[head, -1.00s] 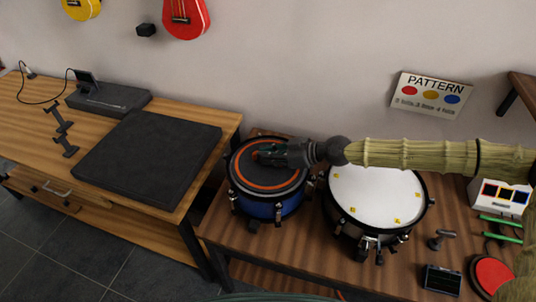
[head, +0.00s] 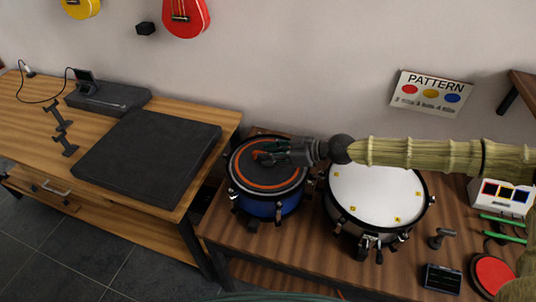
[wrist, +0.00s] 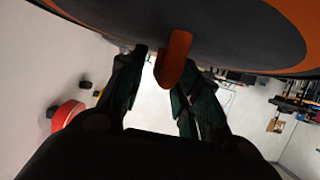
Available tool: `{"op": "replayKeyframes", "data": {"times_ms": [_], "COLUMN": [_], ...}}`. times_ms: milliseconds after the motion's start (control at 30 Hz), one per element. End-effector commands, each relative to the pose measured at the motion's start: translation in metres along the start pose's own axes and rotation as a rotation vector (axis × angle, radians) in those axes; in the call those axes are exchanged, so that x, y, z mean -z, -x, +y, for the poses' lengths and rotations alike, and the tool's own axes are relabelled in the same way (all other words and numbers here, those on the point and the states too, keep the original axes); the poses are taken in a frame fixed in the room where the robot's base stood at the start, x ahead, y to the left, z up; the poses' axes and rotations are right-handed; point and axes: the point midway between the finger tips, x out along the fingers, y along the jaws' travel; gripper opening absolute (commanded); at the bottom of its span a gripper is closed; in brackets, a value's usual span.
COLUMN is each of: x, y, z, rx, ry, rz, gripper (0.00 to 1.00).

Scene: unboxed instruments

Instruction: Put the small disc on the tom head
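The blue tom (head: 268,209) stands on the right-hand table; its dark head carries an orange ring (head: 248,182). A small orange piece (head: 259,155), apparently the tab of the small disc, is on the tom head at my gripper's fingertips. In the wrist view the orange tab (wrist: 174,58) stands out from a dark round surface, between my fingers. My gripper (head: 270,153) lies low over the tom head, coming from the right. Its fingers are apart, with gaps beside the tab. The disc's body cannot be told from the dark head.
A white-headed drum (head: 374,190) stands just right of the tom, under my arm. A black pad (head: 148,155) lies on the left table. A pattern sign (head: 431,94) is on the wall. A red pad (head: 492,275) and a small dark box (head: 442,279) lie front right.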

Motion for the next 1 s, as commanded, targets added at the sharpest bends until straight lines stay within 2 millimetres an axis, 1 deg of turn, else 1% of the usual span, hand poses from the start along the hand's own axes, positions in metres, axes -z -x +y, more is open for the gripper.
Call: {"op": "replayKeyframes", "data": {"times_ms": [200, 700, 833, 1000], "x": [-0.003, -0.002, -0.001, 0.0], "y": [0.027, 0.092, 0.103, 0.11], "z": [0.001, 0.001, 0.001, 0.0], "rx": [-0.002, -0.002, -0.002, -0.001], "ry": [-0.002, -0.001, 0.001, -0.001], "rz": [0.0, 0.0, 0.0, 0.001], "gripper": [0.33, 0.33, 0.33, 0.33]}}
